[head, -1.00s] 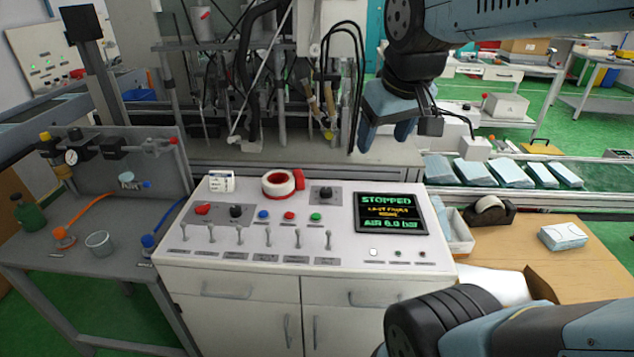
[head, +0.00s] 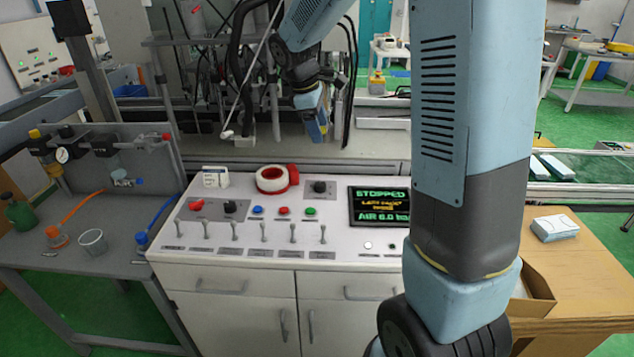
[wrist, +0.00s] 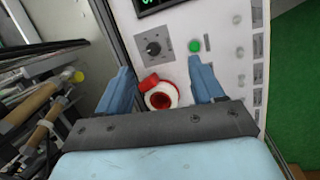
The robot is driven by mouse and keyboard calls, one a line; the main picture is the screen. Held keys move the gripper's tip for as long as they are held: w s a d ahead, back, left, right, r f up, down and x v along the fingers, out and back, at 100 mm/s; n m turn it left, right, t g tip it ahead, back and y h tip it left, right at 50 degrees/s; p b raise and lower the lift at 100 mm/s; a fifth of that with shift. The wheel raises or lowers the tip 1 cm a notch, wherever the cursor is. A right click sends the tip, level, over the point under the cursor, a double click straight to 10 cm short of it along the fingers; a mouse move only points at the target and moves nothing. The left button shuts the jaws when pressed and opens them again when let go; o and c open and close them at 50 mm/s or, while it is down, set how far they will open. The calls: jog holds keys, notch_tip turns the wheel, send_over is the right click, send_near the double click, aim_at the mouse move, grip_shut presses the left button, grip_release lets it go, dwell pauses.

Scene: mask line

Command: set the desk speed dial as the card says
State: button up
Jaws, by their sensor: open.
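A black dial on a grey plate (head: 319,188) sits at the back of the white desk (head: 330,262); in the wrist view it shows ahead of the fingers (wrist: 153,48). Another black knob (head: 230,207) is on a plate at the left, beside a red knob (head: 196,205). I cannot tell from labels which is the speed dial. A small white card (head: 215,177) stands at the back left; its writing is too small to read. My gripper (head: 319,132) is open and empty, above and behind the desk's back edge; its fingers (wrist: 160,69) show either side of the roll.
A red and white roll (head: 272,179) lies between card and dial, also in the wrist view (wrist: 160,95). Coloured buttons (head: 284,211) and several levers (head: 264,232) line the desk. A screen (head: 380,205) reads STOPPED. My arm hides the desk's right end.

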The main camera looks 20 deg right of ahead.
aim_at(320, 183)
jog(key=w+a+f+n+g+h, duration=0.1)
jog(key=w+a+f+n, duration=0.3)
jog(key=w+f, duration=0.55)
jog(key=shift+n, duration=0.3)
jog(key=x, duration=1)
jog(key=s+x, duration=0.1)
jog(key=x, duration=0.4)
jog(key=shift+d+f, duration=0.15)
jog(key=shift+d, duration=0.35)
jog(key=shift+c, duration=0.3)
jog(key=c, duration=0.9)
jog(key=shift+c, duration=0.3)
